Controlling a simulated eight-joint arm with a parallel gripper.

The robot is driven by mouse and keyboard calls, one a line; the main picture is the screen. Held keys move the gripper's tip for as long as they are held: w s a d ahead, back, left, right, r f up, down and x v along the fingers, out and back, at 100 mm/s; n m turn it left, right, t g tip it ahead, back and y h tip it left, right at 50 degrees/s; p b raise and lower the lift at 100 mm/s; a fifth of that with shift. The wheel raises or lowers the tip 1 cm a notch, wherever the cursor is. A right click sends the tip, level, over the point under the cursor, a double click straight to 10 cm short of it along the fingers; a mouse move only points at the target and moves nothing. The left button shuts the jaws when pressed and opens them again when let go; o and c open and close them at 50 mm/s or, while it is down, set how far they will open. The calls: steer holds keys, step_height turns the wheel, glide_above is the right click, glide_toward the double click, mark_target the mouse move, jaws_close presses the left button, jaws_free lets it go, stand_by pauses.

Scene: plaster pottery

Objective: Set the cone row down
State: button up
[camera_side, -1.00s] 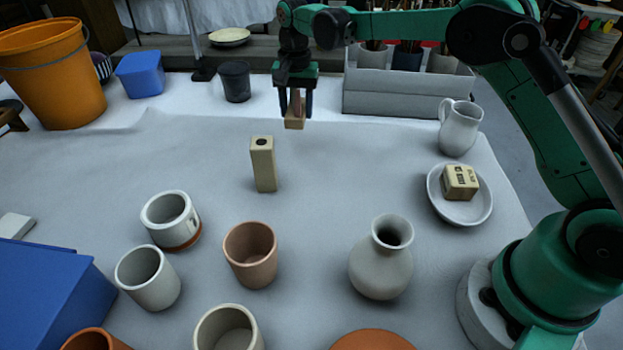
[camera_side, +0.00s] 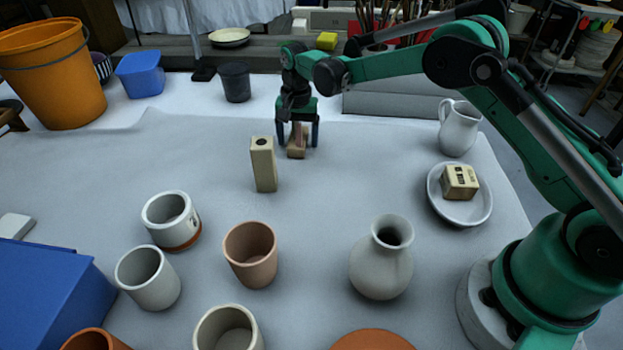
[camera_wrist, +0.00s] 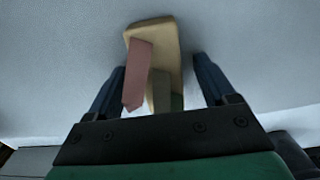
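The cone row (camera_side: 296,154) is a tan block with a pinkish cone and a greyish cone on it. In the wrist view the cone row (camera_wrist: 154,42) lies between my fingertips, with a narrow gap on each side. My gripper (camera_side: 298,136) points down over it with its fingers spread, one on each side. The block appears to rest on the grey cloth, though its underside contact is hard to see. In the wrist view my gripper (camera_wrist: 158,75) also shows open, and its body hides the near end of the row.
A tall tan block (camera_side: 263,165) with a dark hole stands close, left of my gripper. A white pitcher (camera_side: 459,128) and a dish (camera_side: 476,213) holding a yellow block (camera_side: 459,182) are to the right. A vase (camera_side: 381,266) and several cups stand in front. Cloth between is clear.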

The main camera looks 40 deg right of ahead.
mark_target(298, 132)
steer(key=s+r+n+t, duration=0.1)
steer(key=s+r+n, duration=0.15)
steer(key=r, duration=1.35)
steer(key=s+f+n+t, duration=0.2)
steer(key=s+n+t, duration=0.4)
steer(key=s, duration=1.1)
steer(key=shift+s+f, duration=0.2)
steer(key=shift+s, duration=0.15)
